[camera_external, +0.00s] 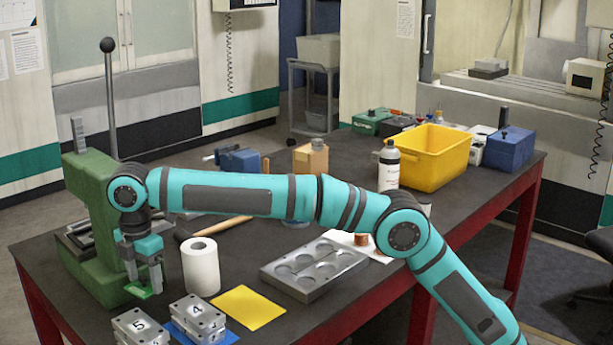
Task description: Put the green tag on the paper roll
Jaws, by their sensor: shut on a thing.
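The green tag (139,291) is a small flat bright green piece at the left of the table. My gripper (144,284) points down and is shut on it, holding it low, near the front of the green press. Whether the tag touches the table I cannot tell. The paper roll (201,268) is a white cylinder standing upright on the table, to the right of my gripper and apart from it. Its top with the core hole is bare.
The green press (92,220) stands close behind and left of my gripper. Metal mould blocks (196,315) are in front, one marked 5. A yellow sheet (248,308) and a mould plate (312,268) lie right of the roll. A hammer (222,226) lies behind it.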

